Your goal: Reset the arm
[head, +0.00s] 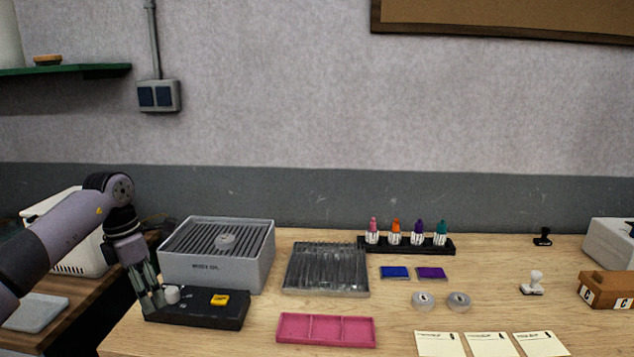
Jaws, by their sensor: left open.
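My left arm comes in from the left edge, and my left gripper (153,301) points down over the left end of a black panel (205,318). Its fingers are apart. A white knob (172,294) stands on the panel right beside the fingertips; I cannot tell whether they touch it. A yellow part (220,300) sits on the panel to the right of the knob. My right gripper is not in view.
A grey slatted box (262,262) stands behind the panel. A ribbed tray (326,290), a pink divided tray (326,344), a black rack (462,245) with coloured bottles, ink pads (395,272), round tins (423,300) and cards (438,344) lie to the right. A brown box (614,290) is far right.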

